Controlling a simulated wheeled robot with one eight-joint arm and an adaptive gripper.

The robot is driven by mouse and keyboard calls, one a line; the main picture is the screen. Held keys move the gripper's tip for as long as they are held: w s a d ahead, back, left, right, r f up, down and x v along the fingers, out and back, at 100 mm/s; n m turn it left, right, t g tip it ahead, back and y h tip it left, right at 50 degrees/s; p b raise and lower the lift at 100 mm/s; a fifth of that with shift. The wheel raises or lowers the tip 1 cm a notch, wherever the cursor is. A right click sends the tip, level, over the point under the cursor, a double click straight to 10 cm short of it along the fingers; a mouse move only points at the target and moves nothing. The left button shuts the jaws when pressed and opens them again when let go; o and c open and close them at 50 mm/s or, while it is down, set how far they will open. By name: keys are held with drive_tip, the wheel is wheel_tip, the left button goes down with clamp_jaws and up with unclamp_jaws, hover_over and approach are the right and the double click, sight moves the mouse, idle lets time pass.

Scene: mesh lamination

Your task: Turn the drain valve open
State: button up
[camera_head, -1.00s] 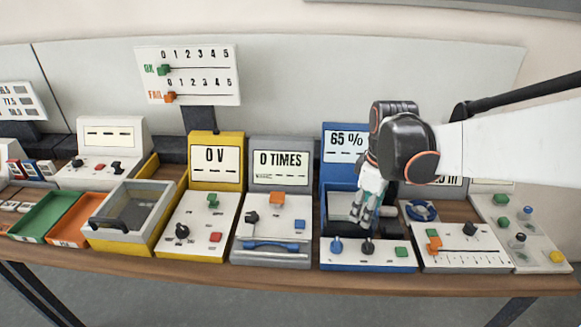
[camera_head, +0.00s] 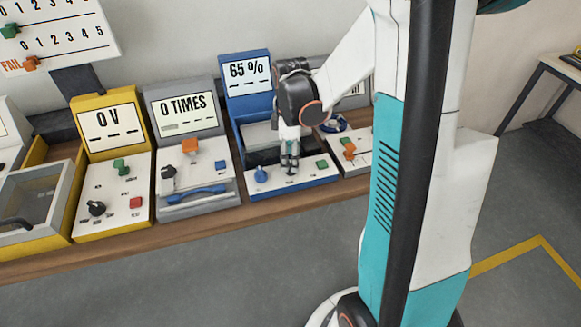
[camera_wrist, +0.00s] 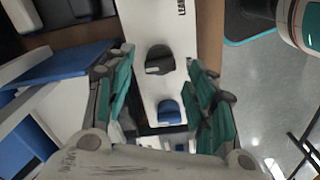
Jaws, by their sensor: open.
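The blue 65 % station (camera_head: 247,75) has a white sloped panel (camera_head: 306,177) with a blue knob (camera_head: 262,175), a black knob (camera_head: 290,172) and a green button (camera_head: 321,163). I cannot read which knob is the drain valve. My gripper (camera_head: 290,160) points down over the panel at the black knob, partly hiding it. In the wrist view, my gripper (camera_wrist: 160,68) is open, with the black knob (camera_wrist: 159,60) between its two fingers and the blue knob (camera_wrist: 169,111) lower down. Contact with the knob cannot be made out.
The grey 0 TIMES station (camera_head: 185,107) and the yellow 0 V station (camera_head: 108,118) stand to the left. A panel with an orange part (camera_head: 348,150) stands close on the right. The wooden table edge (camera_head: 215,218) runs along the front, with clear floor (camera_head: 215,275) below.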

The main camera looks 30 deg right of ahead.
drive_tip(key=shift+f+b, duration=0.5)
drive_tip(key=shift+f, duration=1.35)
drive_tip(key=c, duration=1.1)
